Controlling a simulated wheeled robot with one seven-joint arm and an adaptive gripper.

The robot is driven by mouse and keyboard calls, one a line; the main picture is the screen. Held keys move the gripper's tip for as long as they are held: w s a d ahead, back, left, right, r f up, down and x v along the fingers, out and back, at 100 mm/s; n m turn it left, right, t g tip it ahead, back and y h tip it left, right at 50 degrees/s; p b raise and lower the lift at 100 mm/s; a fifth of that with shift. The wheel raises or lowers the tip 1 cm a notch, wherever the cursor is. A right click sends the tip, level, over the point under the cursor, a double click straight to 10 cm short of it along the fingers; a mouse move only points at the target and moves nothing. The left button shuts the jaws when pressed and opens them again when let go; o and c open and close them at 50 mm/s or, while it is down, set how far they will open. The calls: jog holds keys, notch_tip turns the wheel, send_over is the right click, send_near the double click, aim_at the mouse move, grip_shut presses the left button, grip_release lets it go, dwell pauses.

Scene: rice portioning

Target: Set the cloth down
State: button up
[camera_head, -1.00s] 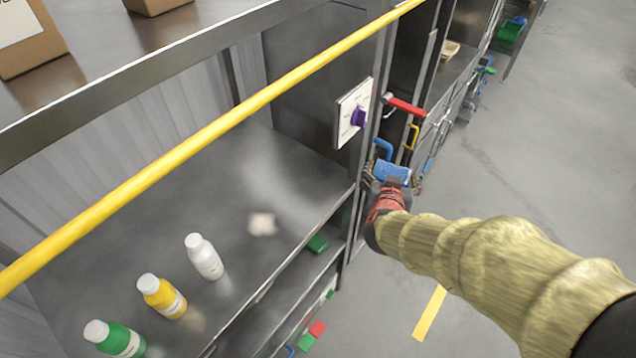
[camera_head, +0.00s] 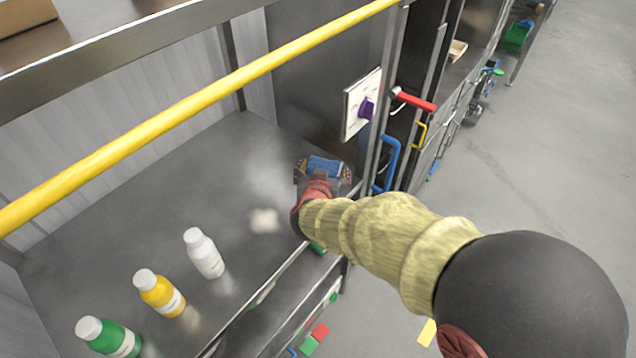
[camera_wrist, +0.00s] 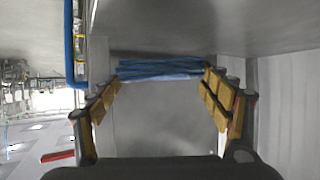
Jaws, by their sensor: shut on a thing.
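The blue cloth (camera_head: 324,166) is held in my gripper (camera_head: 322,170) over the right end of the steel counter (camera_head: 150,205). In the wrist view the cloth (camera_wrist: 160,68) is a folded blue strip spanning between the two fingertips of my gripper (camera_wrist: 162,72). The fingers are shut on its two ends. The cloth looks close above the counter surface, but I cannot tell whether it touches. My arm hides part of the counter's front edge.
White (camera_head: 204,253), yellow (camera_head: 159,293) and green (camera_head: 108,337) bottles stand at the left front of the counter. A pale smudge (camera_head: 265,221) lies left of my gripper. A yellow rail (camera_head: 190,112) crosses above. A purple knob panel (camera_head: 362,106) and red handle (camera_head: 415,100) are to the right.

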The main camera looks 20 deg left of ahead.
jog(key=shift+w+a+f+b, duration=0.25)
jog(key=shift+a+f, duration=0.2)
jog(key=shift+f, duration=0.15)
jog(key=shift+w+a+f+b, duration=0.1)
jog(key=shift+w+a+f, duration=0.15)
jog(key=shift+a+f, duration=0.25)
notch_tip(320, 180, down, 4)
jog(key=shift+w+r+b, duration=0.1)
jog(key=shift+r+b, duration=0.15)
jog(key=shift+b, duration=0.75)
jog(key=shift+r, duration=0.1)
jog(key=o, duration=1.1)
jog(key=shift+c, duration=0.2)
jog(key=shift+r, duration=0.1)
jog(key=p+v, duration=0.3)
jog(key=v, duration=0.7)
jog(key=shift+s+r+p, duration=0.1)
jog(key=shift+s+p, duration=0.15)
jog(key=shift+p, duration=0.05)
jog(key=shift+s+d+r, duration=0.15)
jog(key=shift+s+r, duration=0.05)
jog(key=shift+s, duration=0.45)
